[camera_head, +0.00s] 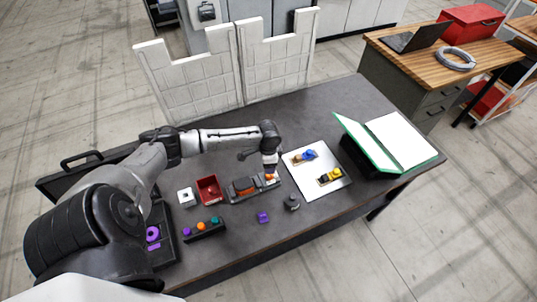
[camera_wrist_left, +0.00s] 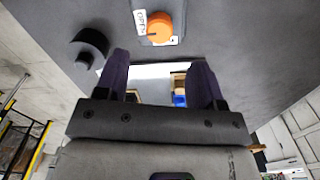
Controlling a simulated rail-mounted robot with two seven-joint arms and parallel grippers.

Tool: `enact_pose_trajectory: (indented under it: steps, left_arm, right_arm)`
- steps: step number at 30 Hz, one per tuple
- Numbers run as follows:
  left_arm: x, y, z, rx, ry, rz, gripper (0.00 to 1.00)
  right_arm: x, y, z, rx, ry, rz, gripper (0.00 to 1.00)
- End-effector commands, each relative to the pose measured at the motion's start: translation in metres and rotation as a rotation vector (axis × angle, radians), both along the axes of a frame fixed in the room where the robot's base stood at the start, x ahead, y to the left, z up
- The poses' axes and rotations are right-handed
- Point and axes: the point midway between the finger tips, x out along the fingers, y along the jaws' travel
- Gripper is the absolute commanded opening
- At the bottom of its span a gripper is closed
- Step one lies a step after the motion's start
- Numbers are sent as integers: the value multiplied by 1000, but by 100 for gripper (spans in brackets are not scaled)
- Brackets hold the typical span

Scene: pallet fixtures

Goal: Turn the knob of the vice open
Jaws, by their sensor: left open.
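The vice (camera_head: 243,187) is a grey block with an orange-brown part, lying in the middle of the dark table. Its orange knob (camera_head: 270,177) is at the right end, partly hidden by my left gripper (camera_head: 270,169). In the left wrist view the round orange knob (camera_wrist_left: 160,28) has a dark pointer line and sits beside a white label reading "OPEN" (camera_wrist_left: 141,22). My left gripper (camera_wrist_left: 160,62) shows there with its two dark purple fingers wide apart and nothing between them. The knob appears beyond the fingertips, and no contact is visible. My right gripper is not in view.
A red bin (camera_head: 208,189) and a white block (camera_head: 186,197) stand left of the vice. A white plate (camera_head: 318,190) with blue and yellow parts lies right. A dark round piece (camera_head: 292,202) and a purple block (camera_head: 263,217) are in front. White panels (camera_head: 190,80) stand behind.

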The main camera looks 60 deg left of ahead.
Motion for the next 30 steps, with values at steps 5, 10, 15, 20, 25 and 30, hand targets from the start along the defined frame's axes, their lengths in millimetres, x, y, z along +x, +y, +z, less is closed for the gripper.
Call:
enact_pose_trajectory:
  steps: [5,10,15,20,25,30]
  left_arm:
    - [0,0,30,2,0,-2,63]
    - [0,0,47,1,0,-1,63]
    - [0,0,55,0,1,-1,63]
    - [0,0,56,1,2,-1,63]
    - [0,0,56,0,1,0,63]
    - [0,0,56,0,1,-1,63]
  right_arm:
    - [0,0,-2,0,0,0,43]
    - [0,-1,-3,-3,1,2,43]
    - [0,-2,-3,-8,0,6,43]
    - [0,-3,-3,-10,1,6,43]
    - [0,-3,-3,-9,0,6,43]
    - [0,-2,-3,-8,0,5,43]
